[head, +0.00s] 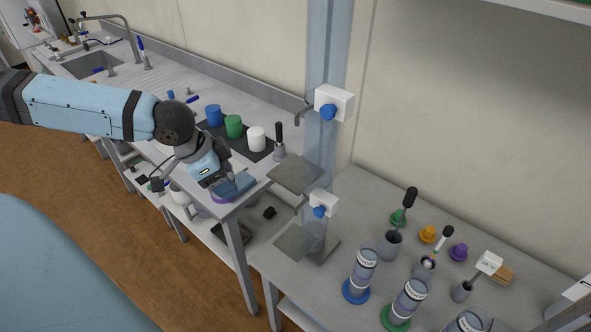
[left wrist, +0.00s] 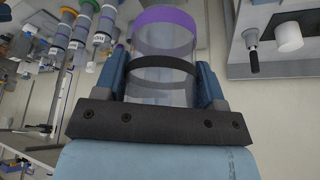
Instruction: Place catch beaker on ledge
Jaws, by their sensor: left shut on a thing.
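My left gripper (head: 226,181) is shut on the catch beaker at the front corner of the sink counter. In the left wrist view the beaker (left wrist: 165,62) is clear, with a purple band at its far end and a black band around its middle, between the two blue fingers (left wrist: 160,85). In the head view only a bit of purple (head: 220,197) shows below the gripper. The stand carries two flat grey ledges: an upper ledge (head: 296,174) and a lower ledge (head: 294,242). Both look bare, to the right of the gripper and apart from it. My right gripper is out of view.
The stand's clear column (head: 325,150) has white clamps with blue knobs. Blue (head: 213,115), green (head: 233,126) and white (head: 256,138) cups sit on a dark mat behind the gripper. Labelled cylinders (head: 361,275) crowd the right bench. A gap separates the counters.

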